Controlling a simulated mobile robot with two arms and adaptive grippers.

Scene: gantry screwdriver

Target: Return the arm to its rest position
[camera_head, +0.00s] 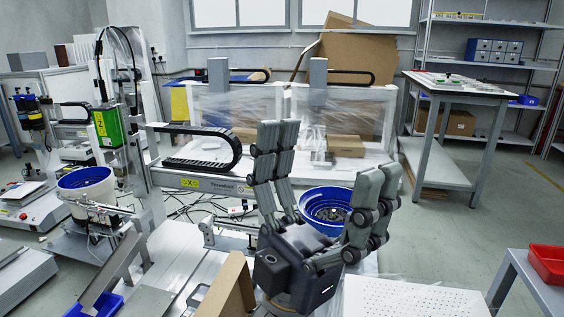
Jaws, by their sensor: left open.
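My left gripper (328,160) stands upright in the middle foreground of the head view. Its grey fingers point up and are spread wide, with nothing between them. Its dark wrist body (292,262) is below, and most of the arm is hidden. The gantry screwdriver machine is behind and to the left, with a horizontal beam (205,183) and a green unit (107,126). My right gripper is not in view.
A blue bowl feeder (325,208) is behind the gripper, partly covered by it. Another blue bowl (85,183) is at the left. A cardboard box (228,288) and a white perforated plate (415,298) are near the front. A red bin (547,262) sits at right.

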